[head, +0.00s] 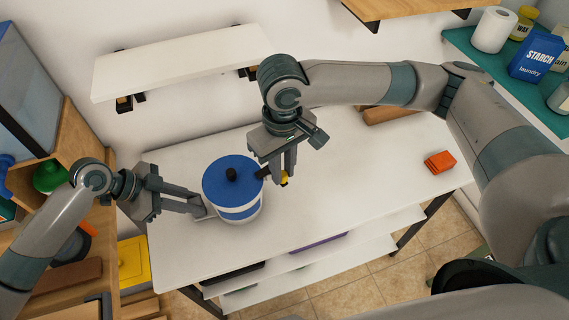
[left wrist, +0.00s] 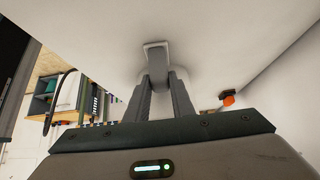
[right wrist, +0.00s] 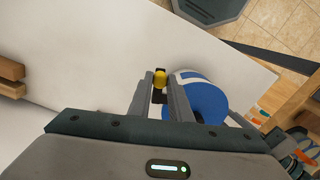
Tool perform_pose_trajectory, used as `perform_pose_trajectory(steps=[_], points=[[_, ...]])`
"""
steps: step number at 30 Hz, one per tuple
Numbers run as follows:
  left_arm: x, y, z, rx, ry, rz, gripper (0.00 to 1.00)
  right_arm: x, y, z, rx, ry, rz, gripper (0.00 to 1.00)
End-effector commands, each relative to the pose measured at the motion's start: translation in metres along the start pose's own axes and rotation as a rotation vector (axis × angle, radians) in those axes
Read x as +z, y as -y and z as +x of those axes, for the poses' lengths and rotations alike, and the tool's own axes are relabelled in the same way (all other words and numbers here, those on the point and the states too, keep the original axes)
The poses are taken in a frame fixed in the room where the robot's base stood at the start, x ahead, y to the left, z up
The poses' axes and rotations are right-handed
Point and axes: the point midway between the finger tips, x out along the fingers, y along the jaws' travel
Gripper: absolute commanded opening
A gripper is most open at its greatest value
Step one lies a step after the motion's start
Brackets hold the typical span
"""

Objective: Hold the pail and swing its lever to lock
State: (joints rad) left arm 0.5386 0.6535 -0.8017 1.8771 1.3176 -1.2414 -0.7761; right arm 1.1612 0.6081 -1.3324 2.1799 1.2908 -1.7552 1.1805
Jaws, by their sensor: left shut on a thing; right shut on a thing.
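The pail (head: 240,213) is white with a blue band and a blue lid (head: 222,184) with a black knob. It stands upright near the left end of the white table. My left gripper (head: 203,208) is shut on the grey side handle, which shows in the left wrist view (left wrist: 156,50). The dark lever (head: 263,172) sticks out on the pail's right side and has a yellow tip (head: 284,179). My right gripper (head: 283,172) points down and is shut on the lever near that tip. The tip shows between its fingers in the right wrist view (right wrist: 159,78). The fingers hide part of the lever.
A white wall shelf (head: 180,62) hangs behind. Wooden shelving with a yellow box (head: 133,262) stands at left.

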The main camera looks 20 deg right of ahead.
Motion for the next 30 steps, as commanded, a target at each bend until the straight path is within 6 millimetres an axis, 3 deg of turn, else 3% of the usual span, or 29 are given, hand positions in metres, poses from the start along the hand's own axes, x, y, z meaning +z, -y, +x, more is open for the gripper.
perform_pose_trajectory(steps=[5,6,9,22,30], points=[[0.005,-0.003,0.004,0.007,0.008,-0.004,0.00,-0.001,0.012,0.001,-0.004,0.000,0.194,0.00],[0.005,-0.003,0.003,0.007,0.008,-0.004,0.00,-0.001,0.012,0.001,-0.003,0.000,0.222,0.20],[0.005,-0.003,0.003,0.007,0.008,-0.004,0.00,-0.001,0.011,0.001,-0.001,0.000,0.215,0.40],[0.004,-0.003,0.003,0.007,0.008,-0.004,0.00,-0.002,0.011,-0.004,-0.001,-0.002,0.213,0.40],[0.004,-0.003,0.003,0.007,0.008,-0.004,0.00,-0.002,0.011,-0.035,-0.001,-0.005,0.212,0.40]])
